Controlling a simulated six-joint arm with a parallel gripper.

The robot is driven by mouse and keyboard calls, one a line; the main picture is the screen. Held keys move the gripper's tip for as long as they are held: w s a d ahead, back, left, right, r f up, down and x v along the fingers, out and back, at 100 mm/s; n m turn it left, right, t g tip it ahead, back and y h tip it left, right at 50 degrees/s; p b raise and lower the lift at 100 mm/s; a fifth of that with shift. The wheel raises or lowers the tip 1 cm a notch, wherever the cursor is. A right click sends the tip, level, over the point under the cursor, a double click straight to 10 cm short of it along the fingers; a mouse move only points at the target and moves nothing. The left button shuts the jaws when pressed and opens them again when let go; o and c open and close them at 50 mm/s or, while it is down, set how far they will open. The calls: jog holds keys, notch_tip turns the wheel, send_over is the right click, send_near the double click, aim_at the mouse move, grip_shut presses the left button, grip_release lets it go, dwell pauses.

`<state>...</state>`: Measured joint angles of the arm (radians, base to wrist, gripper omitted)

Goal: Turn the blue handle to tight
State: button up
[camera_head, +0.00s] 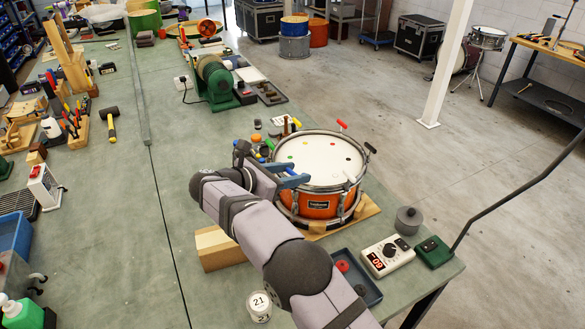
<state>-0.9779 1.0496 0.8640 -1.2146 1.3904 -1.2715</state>
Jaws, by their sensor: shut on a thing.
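An orange drum (318,206) with a white head (322,160) stands on a wooden base at the bench's right side. Handles stand around its rim: a red one (341,126) at the back and a black one (370,148) at the right. Small coloured dots mark the head near the rim. My gripper (291,176) reaches in from the left, its bluish fingers at the drum's left rim, shut on the blue handle. The handle is too small and too covered by the fingers to tell its angle.
A wooden block (218,249) lies beneath my arm. A dark blue tray (355,279) with a red disc, a white box with a red display (388,257) and a grey lidded pot (408,220) stand near the right edge. A green motor (215,80) stands behind the drum.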

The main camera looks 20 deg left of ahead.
jog(key=shift+r, duration=0.1)
jog(key=o, duration=1.1)
jog(key=shift+c, duration=0.2)
jog(key=shift+s+a+b, duration=0.3)
jog(key=shift+s+a, duration=0.05)
jog(key=shift+s, duration=0.1)
jog(key=b+v, duration=0.1)
jog(key=v, duration=0.5)
jog(key=shift+r, duration=0.2)
jog(key=shift+d, duration=0.1)
jog(key=shift+c, duration=0.3)
